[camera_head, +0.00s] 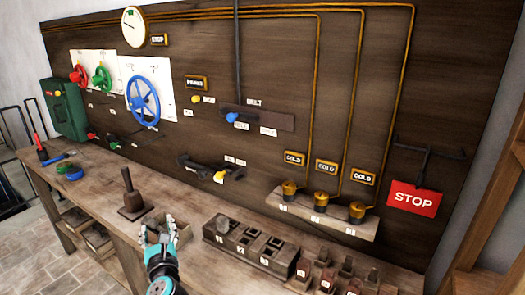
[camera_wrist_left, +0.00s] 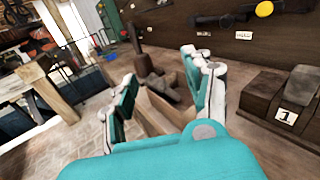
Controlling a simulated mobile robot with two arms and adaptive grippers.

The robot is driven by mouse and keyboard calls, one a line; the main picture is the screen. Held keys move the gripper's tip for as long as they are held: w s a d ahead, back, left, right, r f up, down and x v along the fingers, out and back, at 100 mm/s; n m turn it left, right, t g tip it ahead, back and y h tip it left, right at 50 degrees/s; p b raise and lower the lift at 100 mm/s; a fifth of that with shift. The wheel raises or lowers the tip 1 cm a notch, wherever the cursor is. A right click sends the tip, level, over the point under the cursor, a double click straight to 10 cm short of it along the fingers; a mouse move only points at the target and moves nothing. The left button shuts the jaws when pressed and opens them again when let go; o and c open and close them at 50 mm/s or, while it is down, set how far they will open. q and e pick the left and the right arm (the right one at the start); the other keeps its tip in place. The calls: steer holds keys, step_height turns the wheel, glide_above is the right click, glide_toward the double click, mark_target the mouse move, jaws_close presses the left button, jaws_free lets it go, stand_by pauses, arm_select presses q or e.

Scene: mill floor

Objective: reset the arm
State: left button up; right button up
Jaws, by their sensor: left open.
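My left gripper (camera_head: 161,238) is teal and white and shows at the bottom of the head view, in front of the bench's front edge. In the left wrist view its two fingers (camera_wrist_left: 165,95) are spread apart. Between and beyond them is a small open wooden box (camera_wrist_left: 160,108) with dark lumps in it. The box also shows in the head view (camera_head: 180,232), partly behind the gripper. I see nothing held. My right gripper is in neither view.
The wooden bench (camera_head: 100,190) runs along a dark panel with valve wheels and levers. A dark upright-handled tool (camera_head: 132,198) stands left of the box. A numbered block rack (camera_head: 250,246) is to the right. A red STOP sign (camera_head: 413,198) hangs at right.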

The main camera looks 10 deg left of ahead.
arm_select(q)
steer(key=s+d+f+n+g+h, duration=0.2)
steer(key=s+d+f+n+g, duration=0.1)
steer(key=s+f+n, duration=0.35)
steer(key=s+d+f+n+g+h, duration=0.2)
steer(key=s+f+n+g, duration=0.1)
steer(key=s+f+n, duration=0.35)
steer(key=s+d+f+n+g+h, duration=0.25)
steer(key=s+d+n, duration=0.35)
steer(key=s, duration=0.4)
steer(key=s+d+f+n+g+h, duration=0.2)
steer(key=s+d+n+g+h, duration=0.15)
steer(key=s+n, duration=0.5)
steer(key=s+d+f+g, duration=0.1)
steer(key=s+f, duration=0.1)
steer(key=f, duration=1.2)
steer(key=s+f, duration=0.2)
steer(key=f, duration=1.2)
steer(key=s+a+f+m+g, duration=0.1)
steer(key=s+a+f, duration=0.1)
steer(key=s+f, duration=1.2)
steer(key=shift+s+a+f, duration=0.15)
steer(key=shift+s+a, duration=0.25)
steer(key=shift+s, duration=0.35)
